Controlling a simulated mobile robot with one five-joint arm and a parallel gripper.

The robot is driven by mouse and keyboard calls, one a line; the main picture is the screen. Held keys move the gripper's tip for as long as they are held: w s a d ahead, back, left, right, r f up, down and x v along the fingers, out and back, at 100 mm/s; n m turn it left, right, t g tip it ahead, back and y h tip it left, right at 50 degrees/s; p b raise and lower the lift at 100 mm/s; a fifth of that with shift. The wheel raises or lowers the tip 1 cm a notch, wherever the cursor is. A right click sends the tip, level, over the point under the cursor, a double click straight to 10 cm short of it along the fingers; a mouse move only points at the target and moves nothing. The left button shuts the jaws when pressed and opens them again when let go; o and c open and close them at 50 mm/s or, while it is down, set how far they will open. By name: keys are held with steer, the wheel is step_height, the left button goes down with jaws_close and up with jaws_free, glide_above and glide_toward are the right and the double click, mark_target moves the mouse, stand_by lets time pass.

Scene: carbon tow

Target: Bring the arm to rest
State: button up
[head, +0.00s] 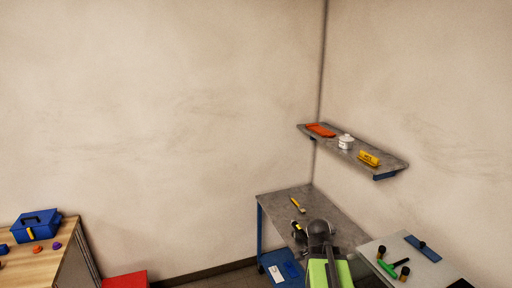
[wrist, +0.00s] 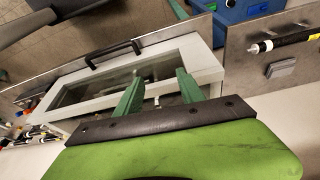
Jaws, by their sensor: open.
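My gripper (wrist: 157,82) shows in the wrist view with its two green fingers spread apart and nothing between them. Beyond the fingers is a pale grey frame with a glass pane (wrist: 150,70) and a black handle (wrist: 112,53) along its upper edge. I cannot tell how far the fingertips are from it. In the head view my arm, dark grey and lime green, stands at the bottom right in front of the grey bench (head: 285,200). The fingertips cannot be made out there.
A wall shelf (head: 375,163) holds an orange item, a white jar (head: 346,141) and a yellow block (head: 368,158). A hammer (head: 297,205) lies on the bench. A pale table (head: 420,268) with tools is at right. A wooden bench with a blue toolbox (head: 35,225) is at left.

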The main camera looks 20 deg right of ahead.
steer(key=w+a+f+n+y+b, duration=0.1)
steer(key=a+f+n+b, duration=0.1)
steer(key=a+n, duration=0.4)
steer(key=w+a+f+n+y+b, duration=0.1)
steer(key=a+f+n+b, duration=0.2)
steer(key=a, duration=1)
steer(key=w+a+f+n+y+b, duration=0.1)
steer(key=w+a+f+n+b, duration=0.1)
steer(key=a+f+n, duration=0.4)
steer(key=shift+a+n+y, duration=0.3)
steer(key=shift+a+n, duration=1.4)
steer(key=shift+a, duration=0.45)
